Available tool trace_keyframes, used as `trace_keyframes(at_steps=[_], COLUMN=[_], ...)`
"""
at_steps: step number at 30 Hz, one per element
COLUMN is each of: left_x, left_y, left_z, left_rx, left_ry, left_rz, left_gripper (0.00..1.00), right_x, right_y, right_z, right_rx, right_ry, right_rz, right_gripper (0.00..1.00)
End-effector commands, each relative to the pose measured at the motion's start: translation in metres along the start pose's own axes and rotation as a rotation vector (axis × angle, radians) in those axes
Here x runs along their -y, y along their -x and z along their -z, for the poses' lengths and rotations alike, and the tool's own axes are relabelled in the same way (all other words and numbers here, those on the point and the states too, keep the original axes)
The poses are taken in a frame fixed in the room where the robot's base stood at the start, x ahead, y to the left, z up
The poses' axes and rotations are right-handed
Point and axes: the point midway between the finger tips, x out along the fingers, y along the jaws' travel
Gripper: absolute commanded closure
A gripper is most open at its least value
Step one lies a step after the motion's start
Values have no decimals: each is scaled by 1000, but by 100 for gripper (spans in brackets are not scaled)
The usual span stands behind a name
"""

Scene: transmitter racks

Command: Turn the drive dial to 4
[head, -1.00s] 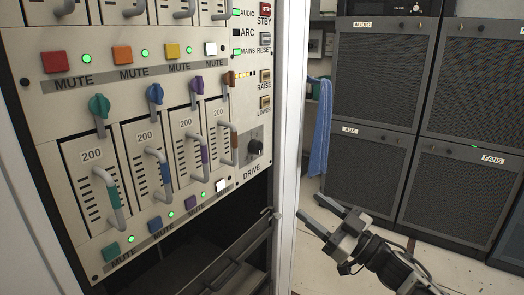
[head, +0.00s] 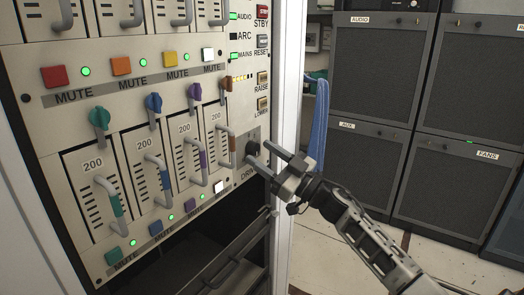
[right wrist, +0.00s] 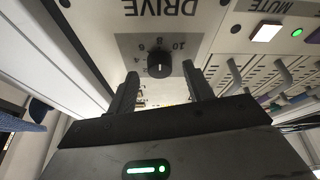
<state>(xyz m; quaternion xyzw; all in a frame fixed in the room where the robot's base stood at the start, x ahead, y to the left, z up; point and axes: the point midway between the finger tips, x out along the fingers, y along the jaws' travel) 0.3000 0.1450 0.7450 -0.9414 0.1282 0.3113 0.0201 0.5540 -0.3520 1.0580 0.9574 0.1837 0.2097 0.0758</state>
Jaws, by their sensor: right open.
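The drive dial (head: 253,148) is a small black knob on a grey plate at the lower right of the rack panel, with DRIVE lettered beneath it. In the right wrist view the dial (right wrist: 160,64) appears upside down with its number scale; a pale mark shows on the knob, but its exact setting is too small to read surely. My right gripper (head: 262,154) is open in front of the dial. In the right wrist view, the fingers of the gripper (right wrist: 161,84) stand apart on either side of the knob's line, apparently not touching it. My left gripper is not in view.
The rack's pale frame post (head: 289,90) stands right of the dial. RAISE and LOWER buttons (head: 263,104) sit above it, and faders with coloured handles (head: 197,160) to its left. A dark open bay lies below.

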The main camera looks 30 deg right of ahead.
Motion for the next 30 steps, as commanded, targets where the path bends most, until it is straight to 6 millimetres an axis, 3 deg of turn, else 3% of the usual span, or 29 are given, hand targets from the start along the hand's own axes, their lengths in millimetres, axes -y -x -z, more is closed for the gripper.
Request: trace_keyframes(at_steps=[4, 13, 18, 30], left_x=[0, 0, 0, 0], left_y=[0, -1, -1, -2], left_z=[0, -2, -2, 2], left_rx=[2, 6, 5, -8], left_ry=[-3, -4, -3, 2], left_rz=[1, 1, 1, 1], left_gripper=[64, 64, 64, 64], right_x=[0, 0, 0, -1], right_y=[-10, -11, -11, -10], right_z=[0, 0, 0, -1], right_rx=[0, 1, 1, -2], right_ry=[0, 0, 0, 53], right_rz=[1, 1, 1, 20], right_gripper=[49, 49, 93, 93])
